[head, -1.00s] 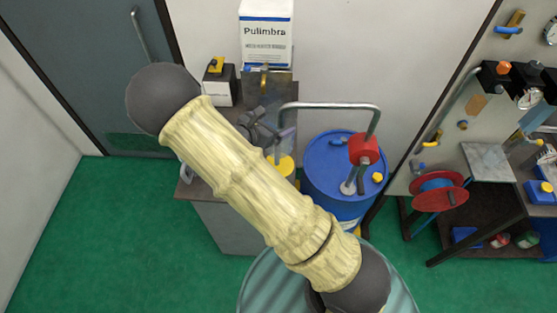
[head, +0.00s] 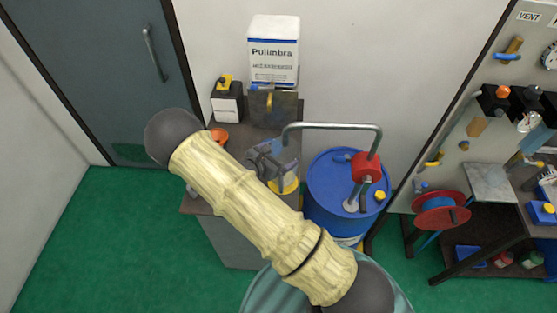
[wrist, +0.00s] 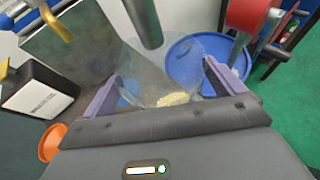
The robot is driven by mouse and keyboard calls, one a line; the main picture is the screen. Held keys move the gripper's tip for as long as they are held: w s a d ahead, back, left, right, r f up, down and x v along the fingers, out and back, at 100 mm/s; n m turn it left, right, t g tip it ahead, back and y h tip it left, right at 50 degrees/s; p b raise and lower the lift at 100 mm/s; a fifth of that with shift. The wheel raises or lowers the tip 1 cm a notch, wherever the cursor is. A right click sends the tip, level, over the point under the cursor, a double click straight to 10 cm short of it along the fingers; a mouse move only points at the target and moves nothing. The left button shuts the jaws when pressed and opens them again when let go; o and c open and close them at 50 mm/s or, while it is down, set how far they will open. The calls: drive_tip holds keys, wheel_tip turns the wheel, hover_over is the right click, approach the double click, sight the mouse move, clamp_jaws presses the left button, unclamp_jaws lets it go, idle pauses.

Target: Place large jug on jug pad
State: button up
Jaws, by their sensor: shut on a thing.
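The large jug (wrist: 160,65) is clear and see-through, and shows in the wrist view between my purple fingers. My gripper (wrist: 163,84) is shut on it. In the head view my gripper (head: 275,160) is over the right side of the grey bench, under the bent pump pipe, and the jug is hard to make out there. A yellow round pad (head: 284,186), likely the jug pad, lies on the bench just below my gripper in the picture. Yellow also shows through the jug in the wrist view (wrist: 174,99). I cannot tell whether the jug's base touches the pad.
A blue drum (head: 333,190) with a red-headed pump (head: 367,168) stands right of the bench (head: 235,240); its pipe (head: 330,126) reaches over my gripper. An orange funnel-like thing (head: 219,136), a black-and-white box (head: 227,103), a metal plate (head: 272,108) and a Pulimbra box (head: 274,50) stand around.

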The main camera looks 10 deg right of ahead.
drive_tip(key=shift+f+p, duration=0.5)
drive_tip(key=shift+f, duration=1.05)
drive_tip(key=shift+f, duration=0.2)
drive_tip(key=o, duration=0.9)
drive_tip(key=shift+o, duration=0.2)
drive_tip(key=shift+r, duration=0.1)
drive_tip(key=b+v, duration=0.5)
drive_tip(key=v, duration=0.7)
